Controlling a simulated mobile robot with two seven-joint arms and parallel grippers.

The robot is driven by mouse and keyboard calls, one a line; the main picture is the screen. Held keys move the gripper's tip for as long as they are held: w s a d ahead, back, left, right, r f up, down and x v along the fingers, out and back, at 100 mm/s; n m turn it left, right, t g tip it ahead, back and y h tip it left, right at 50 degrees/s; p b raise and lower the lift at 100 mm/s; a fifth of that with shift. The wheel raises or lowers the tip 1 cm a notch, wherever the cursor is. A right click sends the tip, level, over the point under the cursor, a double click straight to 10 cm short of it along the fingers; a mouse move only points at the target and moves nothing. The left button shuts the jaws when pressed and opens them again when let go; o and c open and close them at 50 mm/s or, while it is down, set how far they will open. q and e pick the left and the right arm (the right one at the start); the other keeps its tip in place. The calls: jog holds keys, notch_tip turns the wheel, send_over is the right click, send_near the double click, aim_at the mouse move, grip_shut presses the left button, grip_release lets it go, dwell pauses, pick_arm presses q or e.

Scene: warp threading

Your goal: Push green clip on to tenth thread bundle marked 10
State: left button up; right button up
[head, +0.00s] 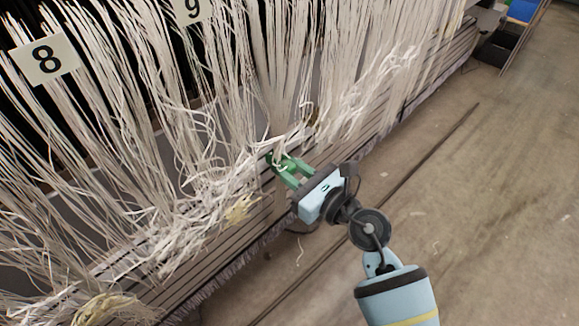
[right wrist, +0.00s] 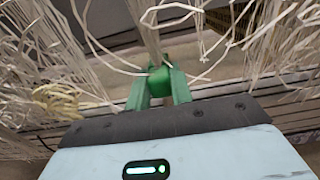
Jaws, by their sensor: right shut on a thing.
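My right gripper (head: 288,169) has green fingers and is shut on the green clip (right wrist: 159,80). In the right wrist view the clip sits between the fingertips of the gripper (right wrist: 158,88), at the lower end of a gathered white thread bundle (right wrist: 150,35). The bundle runs up from the clip; I cannot tell whether the clip is around it or just against it. In the head view the clip (head: 276,158) is small and partly hidden by threads and fingers. No marker 10 is in view. My left gripper is not in view.
Markers 8 (head: 45,59) and 9 (head: 190,9) hang on thread bundles at the upper left. Loose tangled threads (head: 200,190) hang over the slatted beam on both sides of the gripper. The concrete floor (head: 480,200) at the right is mostly clear.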

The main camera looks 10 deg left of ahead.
jog(key=shift+a, duration=0.1)
dwell(0.8)
jog(key=o, duration=1.3)
jog(key=shift+p+v, duration=0.55)
jog(key=shift+v, duration=0.9)
jog(key=shift+p+v, duration=0.5)
jog(key=shift+v, duration=2.55)
